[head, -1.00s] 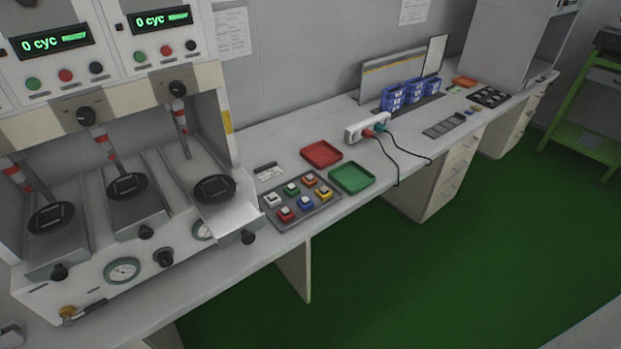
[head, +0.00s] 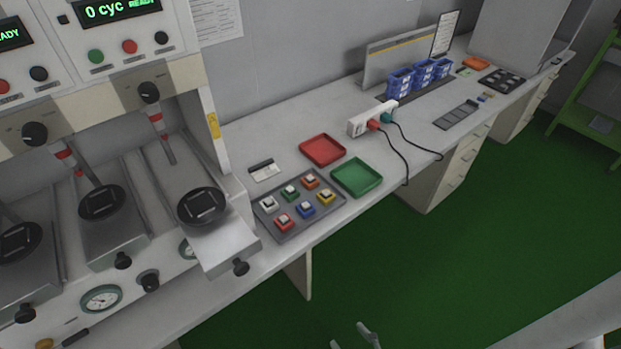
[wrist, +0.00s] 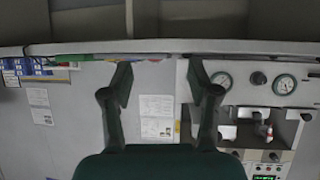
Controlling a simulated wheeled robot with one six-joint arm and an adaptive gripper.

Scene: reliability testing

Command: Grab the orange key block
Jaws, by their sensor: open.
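The orange key block (head: 310,181) sits in the back row of a grey tray (head: 262,222) on the bench, at the row's right end. Beside it are a green block (head: 290,192) and a white block (head: 269,204); in front are yellow (head: 325,196), blue (head: 306,208) and red (head: 284,221) blocks. My gripper (head: 356,340) shows only partly at the bottom edge of the head view, well below and in front of the tray. In the wrist view my gripper (wrist: 160,85) is open, with nothing between its fingers. No key block can be made out there.
A red tray (head: 322,151) and a green tray (head: 357,178) lie behind and right of the key blocks. A power strip (head: 372,118) with plugged cables is farther right. The test machine (head: 120,215) stands close on the left. The green floor before the bench is clear.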

